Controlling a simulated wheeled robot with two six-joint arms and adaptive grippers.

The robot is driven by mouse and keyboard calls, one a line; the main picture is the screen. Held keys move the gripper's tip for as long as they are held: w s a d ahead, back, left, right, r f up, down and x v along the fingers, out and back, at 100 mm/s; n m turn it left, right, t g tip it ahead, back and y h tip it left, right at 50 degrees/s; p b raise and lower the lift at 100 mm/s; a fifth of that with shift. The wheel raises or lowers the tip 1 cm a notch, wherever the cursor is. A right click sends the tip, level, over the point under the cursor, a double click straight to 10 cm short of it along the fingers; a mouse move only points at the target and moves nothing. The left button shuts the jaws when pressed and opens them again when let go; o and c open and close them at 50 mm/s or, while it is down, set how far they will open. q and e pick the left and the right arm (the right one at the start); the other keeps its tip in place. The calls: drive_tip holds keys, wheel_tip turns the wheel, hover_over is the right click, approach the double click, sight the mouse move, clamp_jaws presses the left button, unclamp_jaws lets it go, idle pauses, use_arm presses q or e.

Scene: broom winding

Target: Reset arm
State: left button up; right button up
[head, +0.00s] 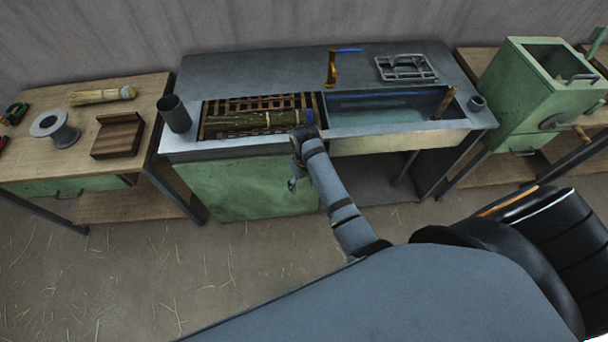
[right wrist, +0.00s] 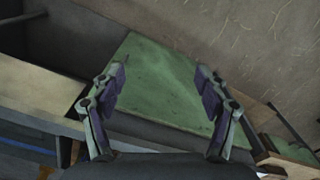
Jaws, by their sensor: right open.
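My right arm reaches in from the lower right in the head view. Its gripper (head: 293,182) hangs in front of the worktop's front edge, over the green cabinet front (head: 240,187). In the right wrist view the gripper (right wrist: 161,80) has its two fingers wide apart with nothing between them. The green panel (right wrist: 158,95) fills the space beyond the fingers. My left gripper is not in view.
A straw bundle (head: 250,118) lies on a slatted rack beside the water-filled sink (head: 385,105). A grey cup (head: 174,113) stands left of it. Wooden tables flank the worktop, the left one holding a spool (head: 56,128), wooden block (head: 118,135) and broom head (head: 100,96). The straw-strewn floor (head: 130,270) is open.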

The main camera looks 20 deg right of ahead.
drive_tip(key=shift+f, duration=0.1)
drive_tip(key=s+d+f, duration=0.1)
drive_tip(key=s+f, duration=0.4)
drive_tip(key=f, duration=0.3)
drive_tip(key=s+d+f+b, duration=0.15)
drive_tip(key=s+f, duration=0.25)
drive_tip(key=f, duration=0.4)
drive_tip(key=s+d+f+p, duration=0.1)
drive_tip(key=s+d+f, duration=0.1)
drive_tip(key=s+f, duration=0.45)
drive_tip(key=s+d+f, duration=0.2)
drive_tip(key=s+f, duration=0.4)
drive_tip(key=s, duration=0.3)
drive_tip(key=s+d+f+m+t+b, duration=0.1)
drive_tip(key=s+d+f, duration=0.2)
drive_tip(key=s, duration=0.7)
wheel_tip(320, 180, down, 3)
drive_tip(key=shift+s+d+r+h, duration=0.2)
drive_tip(key=shift+s+h, duration=0.1)
drive_tip(key=shift+h, duration=0.1)
